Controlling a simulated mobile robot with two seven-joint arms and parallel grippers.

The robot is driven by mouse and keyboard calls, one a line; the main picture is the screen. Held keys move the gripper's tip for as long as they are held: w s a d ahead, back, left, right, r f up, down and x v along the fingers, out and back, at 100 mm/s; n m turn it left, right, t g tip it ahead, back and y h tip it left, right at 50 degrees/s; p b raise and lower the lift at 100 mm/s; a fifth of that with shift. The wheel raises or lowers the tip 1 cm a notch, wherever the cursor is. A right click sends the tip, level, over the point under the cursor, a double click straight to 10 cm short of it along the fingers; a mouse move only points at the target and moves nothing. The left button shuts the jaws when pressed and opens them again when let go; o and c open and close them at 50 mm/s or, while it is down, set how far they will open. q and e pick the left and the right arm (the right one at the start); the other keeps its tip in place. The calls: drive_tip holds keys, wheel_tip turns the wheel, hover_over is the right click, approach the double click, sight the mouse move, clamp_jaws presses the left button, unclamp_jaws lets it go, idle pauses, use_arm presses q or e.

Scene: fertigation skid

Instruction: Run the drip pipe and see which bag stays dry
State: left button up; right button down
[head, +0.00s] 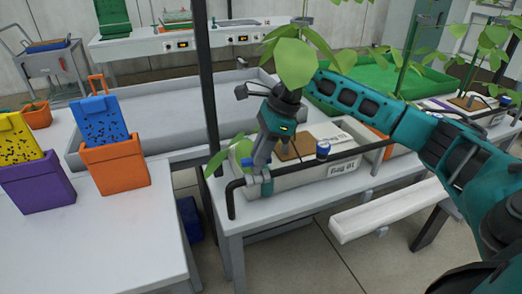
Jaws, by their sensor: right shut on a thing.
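My right gripper (258,174) reaches in from the right and points down at the near left end of the black drip pipe (236,190). It is shut on a small blue part on the pipe, which looks like a tap handle (267,186) and is mostly hidden by the fingers. The pipe runs along the front of a pale grow bag labelled "Bag 01" (342,168). A blue cap (323,149) sits further right by the bag. Other bags at the right are partly hidden by my arm. My left gripper is out of view.
A white table (90,250) at the left holds a purple bin (38,182) with a yellow card and an orange bin (115,166) with a blue card. A dark post (207,90) stands beside the bag bench. A white gutter (388,212) runs in front.

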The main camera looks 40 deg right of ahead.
drive_tip(key=c, duration=1)
unclamp_jaws()
drive_tip(key=shift+c, duration=0.2)
drive_tip(key=shift+r, duration=0.1)
drive_tip(key=p+v, duration=0.1)
drive_tip(key=v, duration=1.1)
drive_tip(key=shift+d+r, duration=0.2)
drive_tip(key=shift+r, duration=0.1)
drive_tip(key=shift+s+a, duration=0.1)
